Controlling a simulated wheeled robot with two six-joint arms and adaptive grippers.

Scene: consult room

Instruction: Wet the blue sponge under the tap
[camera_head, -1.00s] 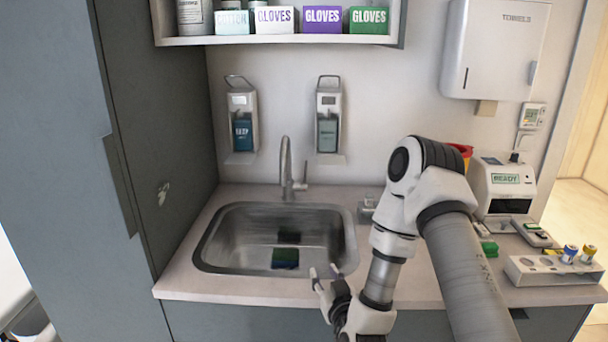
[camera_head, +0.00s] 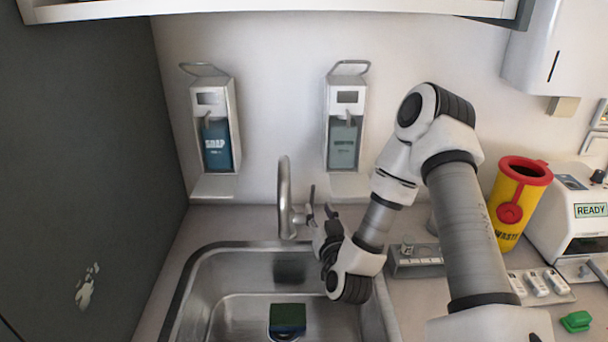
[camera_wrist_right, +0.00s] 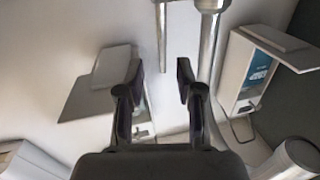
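The sponge (camera_head: 287,318), dark green with a blue side, lies in the sink basin (camera_head: 225,305). The tap (camera_head: 284,190) is a curved metal spout behind the basin, and no water shows from it. My right gripper (camera_head: 320,212) is open and empty, just right of the tap. In the right wrist view, its two fingers (camera_wrist_right: 158,85) are apart. There a thin metal rod (camera_wrist_right: 163,35), apparently the tap's lever, shows ahead between them, with the thicker tap tube (camera_wrist_right: 209,50) beside it. I cannot tell whether a finger touches the lever. My left gripper is out of view.
A blue soap dispenser (camera_head: 216,140) and a second dispenser (camera_head: 344,140) hang on the wall behind the tap. A yellow waste bin (camera_head: 516,205) and a white device (camera_head: 575,225) stand on the right. A grey cabinet side (camera_head: 80,150) closes off the left.

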